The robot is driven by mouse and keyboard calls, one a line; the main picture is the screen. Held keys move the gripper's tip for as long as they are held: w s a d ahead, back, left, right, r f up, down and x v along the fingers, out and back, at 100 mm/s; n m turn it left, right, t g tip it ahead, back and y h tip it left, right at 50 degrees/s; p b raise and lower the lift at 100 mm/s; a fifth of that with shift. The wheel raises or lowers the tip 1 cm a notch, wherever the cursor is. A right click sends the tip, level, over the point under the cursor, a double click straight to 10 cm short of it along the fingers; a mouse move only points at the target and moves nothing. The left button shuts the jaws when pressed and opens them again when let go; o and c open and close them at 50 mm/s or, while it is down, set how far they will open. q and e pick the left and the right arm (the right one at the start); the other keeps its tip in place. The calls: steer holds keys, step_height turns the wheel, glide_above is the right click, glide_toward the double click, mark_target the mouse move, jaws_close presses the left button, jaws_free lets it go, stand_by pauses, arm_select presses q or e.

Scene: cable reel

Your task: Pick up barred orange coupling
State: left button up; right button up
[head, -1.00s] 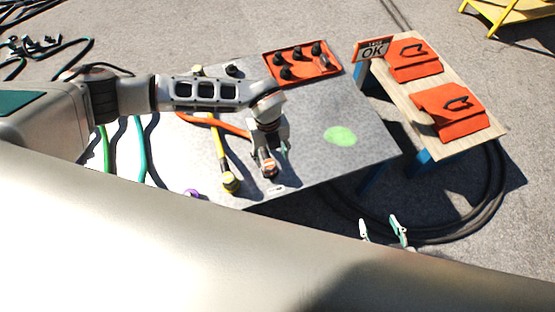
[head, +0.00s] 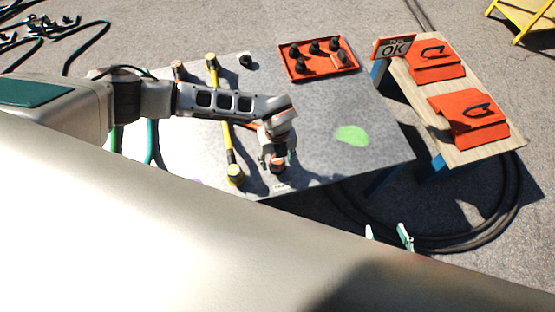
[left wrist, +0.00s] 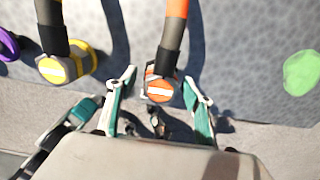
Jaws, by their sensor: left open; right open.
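The barred orange coupling (left wrist: 160,88) shows in the left wrist view, an orange end face with a white bar, on a dark sleeve and orange cable. It lies between the two fingers of my left gripper (left wrist: 160,79), which are apart on either side of it. I cannot tell whether they touch it. In the head view my left gripper (head: 277,163) is low over the table's near edge and mostly hides the coupling. My right gripper (head: 389,236) is open and empty, beyond the table's near edge.
A barred yellow coupling (left wrist: 65,66) lies left of the orange one, with a purple coupling (left wrist: 7,45) further left. A green patch (head: 352,135) marks the grey table (head: 320,110). An orange tray (head: 319,71) stands behind. A wooden bench (head: 480,150) is at right.

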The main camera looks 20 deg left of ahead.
arm_select(q)
steer(key=shift+r, duration=0.1)
steer(key=c, duration=1.3)
